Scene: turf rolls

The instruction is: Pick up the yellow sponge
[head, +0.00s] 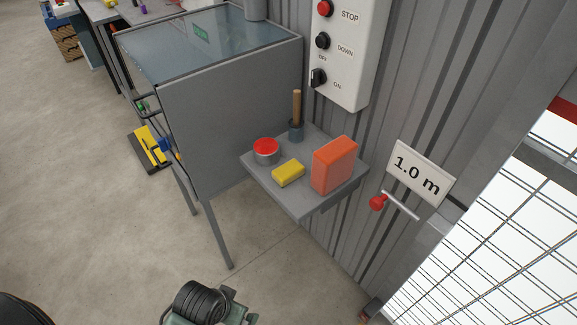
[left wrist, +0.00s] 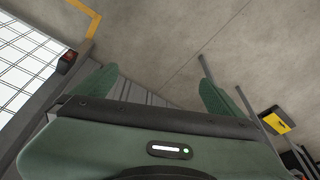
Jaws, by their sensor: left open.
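The yellow sponge (head: 288,173) is a small block lying flat on a grey wall shelf (head: 300,208). It lies near the shelf's front edge, between a red-topped tin (head: 266,151) and an upright orange block (head: 335,165). My left gripper (left wrist: 158,80) shows in the left wrist view with its two green fingers wide apart and nothing between them. The sponge is not visible in that view. In the head view a green and black part of my arm shows at the bottom, below the shelf and apart from it; its fingertips cannot be made out. My right gripper is not seen.
A dark cup with a wooden handle (head: 297,112) stands at the shelf's back. A grey cabinet (head: 230,120) stands left of the shelf. A control box (head: 345,50) hangs above. A red-knobbed lever (head: 378,202) sticks out at right. The floor before the shelf is clear.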

